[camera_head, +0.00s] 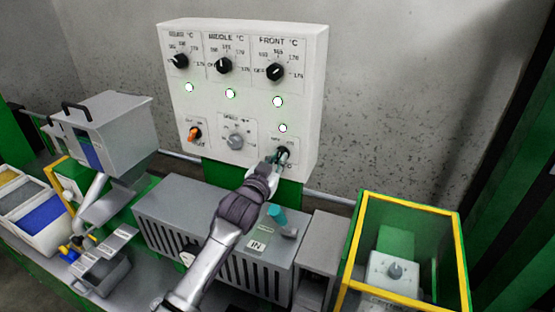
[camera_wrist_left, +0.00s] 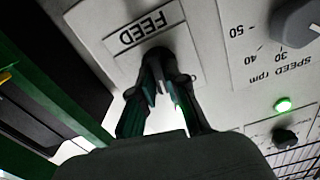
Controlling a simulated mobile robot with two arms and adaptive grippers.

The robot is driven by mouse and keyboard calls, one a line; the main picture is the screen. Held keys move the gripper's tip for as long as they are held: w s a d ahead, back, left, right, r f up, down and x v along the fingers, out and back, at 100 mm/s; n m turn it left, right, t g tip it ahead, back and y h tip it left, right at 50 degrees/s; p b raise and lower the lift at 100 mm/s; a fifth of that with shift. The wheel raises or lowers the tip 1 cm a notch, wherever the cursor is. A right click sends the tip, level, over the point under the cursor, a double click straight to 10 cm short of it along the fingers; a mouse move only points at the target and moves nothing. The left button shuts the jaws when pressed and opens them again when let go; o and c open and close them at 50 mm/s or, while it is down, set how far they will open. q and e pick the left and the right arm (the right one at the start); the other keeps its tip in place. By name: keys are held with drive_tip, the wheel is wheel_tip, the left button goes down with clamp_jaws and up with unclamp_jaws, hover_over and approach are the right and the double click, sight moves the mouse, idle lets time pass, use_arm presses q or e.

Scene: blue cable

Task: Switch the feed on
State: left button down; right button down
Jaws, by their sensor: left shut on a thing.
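The feed knob, a small dark rotary knob (camera_wrist_left: 158,55), sits on the white control panel (camera_head: 317,80) at its lower right corner. In the left wrist view its FEED label (camera_wrist_left: 146,26) appears upside down. My left gripper (camera_head: 281,157) reaches up to it from below. Its fingers (camera_wrist_left: 158,88) are closed around the knob in the left wrist view. The fingers cover most of the knob, so which way it points cannot be told. My right gripper is not in view.
A grey speed knob (camera_head: 236,141) and an orange-handled knob (camera_head: 195,134) are left of the feed knob. Three black temperature knobs are above, with lit lamps (camera_head: 278,102) below them. A grey slotted machine housing (camera_head: 160,208) lies below. A yellow-framed enclosure (camera_head: 411,207) stands right.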

use_arm(q)
drive_tip(key=c, duration=1.2)
unclamp_jaws()
drive_tip(key=v, duration=1.2)
drive_tip(key=shift+a, duration=0.1)
drive_tip(key=shift+f, duration=0.1)
